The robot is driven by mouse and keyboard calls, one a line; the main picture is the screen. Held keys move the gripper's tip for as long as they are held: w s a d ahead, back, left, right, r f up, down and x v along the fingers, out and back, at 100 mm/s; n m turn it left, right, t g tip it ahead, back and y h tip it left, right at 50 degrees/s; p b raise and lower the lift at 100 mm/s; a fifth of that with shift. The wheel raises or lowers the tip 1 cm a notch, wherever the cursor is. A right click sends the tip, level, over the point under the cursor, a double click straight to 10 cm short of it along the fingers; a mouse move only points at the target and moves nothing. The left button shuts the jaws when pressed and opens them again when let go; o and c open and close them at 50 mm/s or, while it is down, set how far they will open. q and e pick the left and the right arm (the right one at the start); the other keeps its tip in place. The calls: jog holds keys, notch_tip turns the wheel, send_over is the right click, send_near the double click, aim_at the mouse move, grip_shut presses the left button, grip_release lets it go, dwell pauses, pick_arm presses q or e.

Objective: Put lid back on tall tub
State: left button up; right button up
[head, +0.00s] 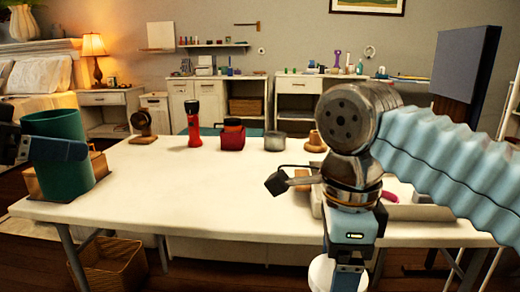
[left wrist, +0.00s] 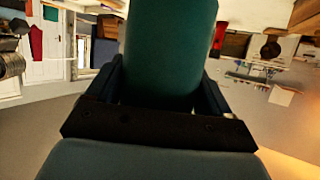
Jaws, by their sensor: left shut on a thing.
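A tall dark green cylinder (head: 62,172), which looks like the tub, stands upright at the left end of the table. My left gripper (head: 58,149) is shut around its side; in the left wrist view the cylinder (left wrist: 168,45) lies between the two fingers (left wrist: 163,88). Whether its top is open or covered is unclear. My right gripper (head: 347,284) points down at the bottom edge, its fingertips cut off or hidden. A white round thing (head: 319,272) shows beside it, partly hidden; I cannot tell whether it is a lid.
The white table (head: 190,180) is clear in its middle. A red flashlight (head: 193,124), a red box (head: 232,137) and a grey tin (head: 275,141) stand along its back. A tan box (head: 98,166) is behind the green cylinder. A pale tray (head: 420,212) lies at right, behind my right arm.

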dwell(0.5)
pick_arm(q)
jog(key=w+d+f+m+g+h, duration=0.1)
jog(key=d+f, duration=0.7)
jog(key=f, duration=1.2)
jog(key=w+d+f+m+g+h, duration=0.2)
jog(key=d+f, duration=0.7)
jog(key=f, duration=1.2)
jog(key=w+d+f+m+g+h, duration=0.2)
jog(key=d+f, duration=0.7)
jog(key=f, duration=1.1)
jog(key=shift+w+f+m+g, duration=0.3)
jog(key=shift+w+m+g, duration=0.95)
jog(key=shift+m+g, duration=0.2)
